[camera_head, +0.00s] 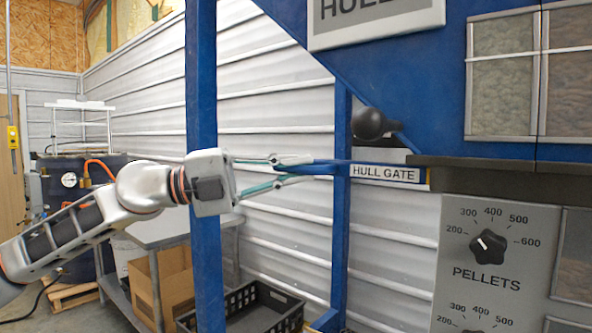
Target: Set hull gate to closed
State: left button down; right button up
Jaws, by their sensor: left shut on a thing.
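The white HULL GATE label (385,173) sits on the blue hopper frame at right of centre. A flat blue bar (328,163) sticks out to the left at the label's height; I take it as the hull gate's handle. My left gripper (306,169) reaches in from the left, past the blue post, with its teal-lined fingers at the bar's left end. It is shut on this bar, though the exact contact is small and hard to see. A black ball knob (369,123) shows just above the label. My right gripper is not in view.
A blue post (202,90) stands close to my left wrist. A grey panel (470,215) with PELLETS dial (488,246) is at right. A black crate (262,308), a cardboard box (160,285) and a grey table (160,232) stand below. A corrugated wall is behind.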

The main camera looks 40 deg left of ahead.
pick_arm(q)
jog(key=shift+s+d+f, duration=0.1)
jog(key=shift+s+d, duration=0.05)
jog(key=c, duration=2.1)
grip_release()
jog(key=shift+d, duration=0.15)
jog(key=shift+s+a, duration=0.25)
jog(key=shift+a, duration=0.1)
jog(key=v, duration=1.1)
jog(key=shift+a, duration=0.2)
